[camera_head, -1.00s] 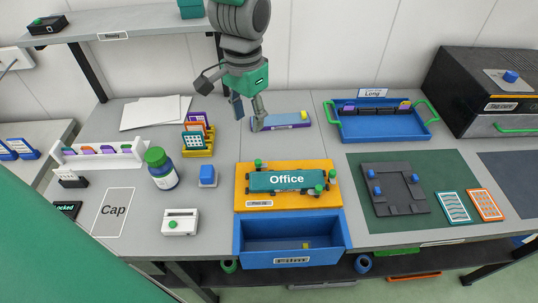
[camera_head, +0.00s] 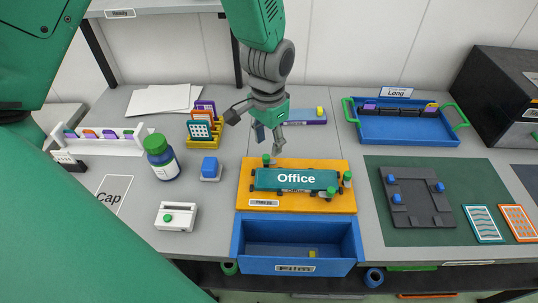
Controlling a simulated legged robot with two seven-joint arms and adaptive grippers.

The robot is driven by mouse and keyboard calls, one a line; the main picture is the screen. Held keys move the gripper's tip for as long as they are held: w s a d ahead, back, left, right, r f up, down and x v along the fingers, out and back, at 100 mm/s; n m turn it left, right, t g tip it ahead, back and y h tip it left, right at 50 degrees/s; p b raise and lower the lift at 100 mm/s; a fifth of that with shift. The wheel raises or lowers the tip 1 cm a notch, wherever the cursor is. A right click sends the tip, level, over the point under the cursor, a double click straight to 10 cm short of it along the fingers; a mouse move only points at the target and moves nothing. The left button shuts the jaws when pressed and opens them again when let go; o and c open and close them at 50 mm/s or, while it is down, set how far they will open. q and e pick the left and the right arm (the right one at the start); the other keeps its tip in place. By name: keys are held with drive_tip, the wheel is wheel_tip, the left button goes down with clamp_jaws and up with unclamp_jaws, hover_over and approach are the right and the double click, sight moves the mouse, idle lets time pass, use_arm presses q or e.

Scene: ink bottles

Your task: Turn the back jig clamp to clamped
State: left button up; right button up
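An orange jig plate (camera_head: 300,204) lies in the middle of the table, with a green plate marked "Office" (camera_head: 295,180) on it. Small dark clamps with green knobs sit around the plate's edge. The back clamp's green knob (camera_head: 266,160) is at the back left edge; whether it is clamped is too small to tell. Other green knobs show at the right end (camera_head: 347,177) and front right (camera_head: 331,191). My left gripper (camera_head: 269,140) points down just above and behind the back knob, fingers apart and empty. My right gripper is not in view.
A blue open box (camera_head: 297,265) stands in front of the jig. A blue cube on a base (camera_head: 210,169), a green-capped bottle (camera_head: 161,158) and a white button box (camera_head: 177,217) are to its left. A green mat with a dark fixture (camera_head: 416,200) is to the right.

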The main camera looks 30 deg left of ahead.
sight(266, 156)
use_arm(q)
drive_tip(key=f, duration=0.2)
drive_tip(key=a+f, duration=0.1)
drive_tip(key=f, duration=0.2)
drive_tip(key=shift+f, duration=0.25)
drive_tip(key=shift+d, duration=0.15)
drive_tip(key=shift+d+r, duration=0.1)
drive_tip(key=shift+d, duration=0.1)
clamp_jaws()
drive_tip(key=shift+a, duration=0.15)
